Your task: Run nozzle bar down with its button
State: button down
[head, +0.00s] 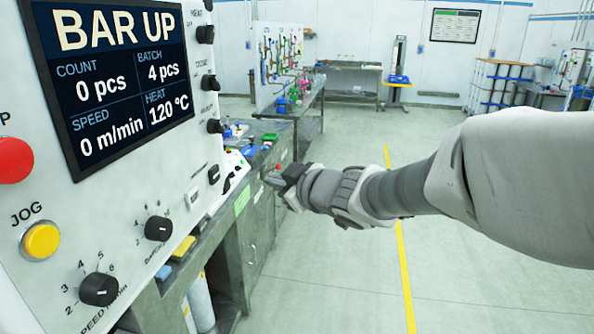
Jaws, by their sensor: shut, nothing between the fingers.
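The control panel (120,190) fills the left of the head view, with a screen (110,70) reading "BAR UP", count 0 pcs, batch 4 pcs, speed 0 m/min and heat 120 °C. A yellow button (41,241) labelled JOG sits below a red button (12,160) at the left edge. My gripper (272,181) is shut and empty, right of the panel and apart from its near buttons. I cannot tell whether it touches anything behind it. The nozzle bar cannot be made out, and no button label naming it is readable.
Two black dials (99,289) (158,228) and small switches (213,174) are on the panel's lower part. Black knobs line its right edge. A grey bench (240,215) with small items runs behind my gripper. Open floor (350,275) with a yellow line lies right of it.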

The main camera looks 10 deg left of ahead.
aim_at(215, 175)
jog(key=shift+a, duration=0.1)
jog(key=a+b, duration=0.3)
jog(key=a, duration=0.5)
jog(key=shift+w+a+b, duration=0.3)
jog(key=shift+w+b, duration=0.05)
jog(key=shift+b, duration=0.05)
dwell(1.9)
jog(key=shift+a, duration=0.4)
